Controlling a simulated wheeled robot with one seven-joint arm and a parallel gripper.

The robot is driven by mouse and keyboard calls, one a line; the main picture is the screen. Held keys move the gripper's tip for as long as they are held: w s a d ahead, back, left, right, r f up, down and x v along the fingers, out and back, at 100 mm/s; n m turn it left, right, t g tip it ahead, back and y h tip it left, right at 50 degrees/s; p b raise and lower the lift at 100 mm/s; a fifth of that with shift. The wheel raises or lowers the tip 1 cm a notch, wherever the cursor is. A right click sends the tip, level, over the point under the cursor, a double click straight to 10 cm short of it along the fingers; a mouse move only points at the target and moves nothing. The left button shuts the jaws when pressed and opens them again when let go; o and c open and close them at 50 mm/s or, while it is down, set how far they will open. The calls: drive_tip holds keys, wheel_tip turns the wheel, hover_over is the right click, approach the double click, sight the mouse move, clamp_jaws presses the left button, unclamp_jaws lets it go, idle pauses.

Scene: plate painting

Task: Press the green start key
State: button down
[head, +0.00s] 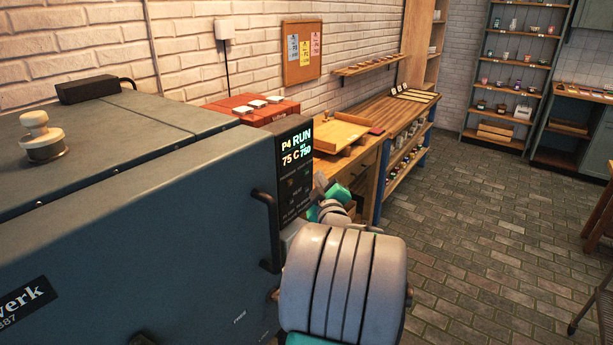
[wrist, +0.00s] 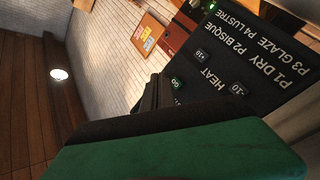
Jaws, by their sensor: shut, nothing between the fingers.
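The kiln's black control panel (head: 295,180) is on the side of the big grey-blue kiln (head: 150,215). Its lit display reads P4 RUN, 75 C and 750 in the head view. In the wrist view the panel (wrist: 235,65) appears upside down, with programme labels, HEAT and the -10 and +10 keys. The green start key, marked GO (wrist: 177,84), shows just beside my dark fingertips (wrist: 155,93). My gripper is shut and empty, close to the panel. I cannot tell whether the fingertips touch the key. In the head view my arm partly hides the gripper.
A black handle (head: 268,230) stands out from the kiln beside the panel. A wooden workbench (head: 385,115) with a wooden tray (head: 335,133) lies beyond, along the brick wall. A red box (head: 255,108) stands behind the kiln.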

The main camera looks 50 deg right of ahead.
drive_tip(key=s+b, duration=0.3)
drive_tip(key=s, duration=0.1)
drive_tip(key=shift+s+d+b, duration=0.15)
drive_tip(key=shift+b, duration=0.25)
idle(0.4)
